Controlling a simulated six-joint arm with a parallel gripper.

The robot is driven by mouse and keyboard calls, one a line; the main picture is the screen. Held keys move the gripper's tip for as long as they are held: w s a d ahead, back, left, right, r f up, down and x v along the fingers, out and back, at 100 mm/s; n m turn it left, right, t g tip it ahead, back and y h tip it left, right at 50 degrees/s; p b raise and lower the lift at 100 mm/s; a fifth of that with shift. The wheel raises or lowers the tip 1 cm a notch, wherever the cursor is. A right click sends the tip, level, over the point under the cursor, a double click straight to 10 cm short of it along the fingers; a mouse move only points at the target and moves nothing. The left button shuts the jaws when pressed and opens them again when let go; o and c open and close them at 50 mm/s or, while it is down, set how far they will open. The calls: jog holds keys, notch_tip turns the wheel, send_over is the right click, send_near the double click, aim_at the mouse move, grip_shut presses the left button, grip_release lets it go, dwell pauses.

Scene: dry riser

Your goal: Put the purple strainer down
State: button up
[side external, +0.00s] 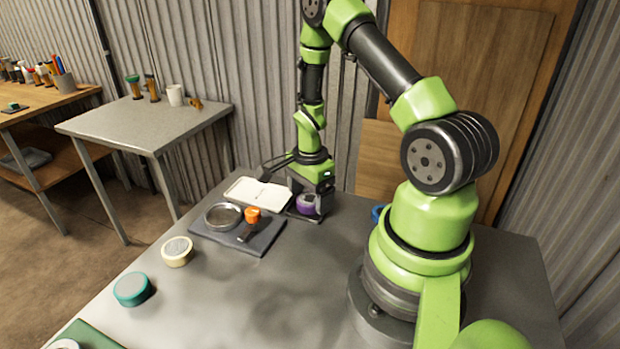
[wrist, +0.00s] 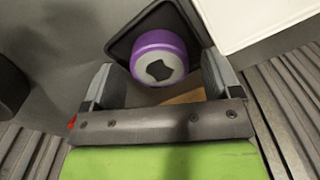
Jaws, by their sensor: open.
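The purple strainer (side external: 306,203) is a round purple piece near the back of the grey table, directly under my gripper (side external: 308,192). In the wrist view the purple strainer (wrist: 160,57) shows a pale face with a dark grey patch and lies over a dark square pad (wrist: 122,46). My gripper (wrist: 158,82) is open, with one finger on each side of the strainer. Gaps appear between the fingers and the strainer, though contact low down is hard to tell. The dark pad (side external: 291,212) is mostly hidden by the gripper in the side view.
A white tray (side external: 258,194) lies just left of my gripper. A dark mat (side external: 262,243) holds a metal-rimmed round sieve (side external: 223,216) and an orange-topped item (side external: 253,214). Cream (side external: 177,251) and teal (side external: 132,289) round pieces stand front left. The table's middle is clear.

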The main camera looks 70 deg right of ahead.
aim_at(310, 198)
jog(key=a+r+n+t, duration=0.2)
jog(key=a+r+n, duration=0.2)
jog(key=r, duration=0.7)
jog(key=a+r+n+t, duration=0.1)
jog(key=a+r+n, duration=0.25)
jog(key=r, duration=0.75)
jog(key=s+a+r+n+t+y, duration=0.1)
jog(key=s+a+r+n+t, duration=0.1)
jog(key=s+a+r+n, duration=0.2)
jog(key=s+a+r+n+t+y, duration=0.1)
jog(key=s+a+r+n+t, duration=0.1)
jog(key=a+n, duration=0.5)
jog(key=shift+s+a+r+n, duration=0.25)
jog(key=shift+s+r+n, duration=0.2)
jog(key=shift+s+r, duration=0.5)
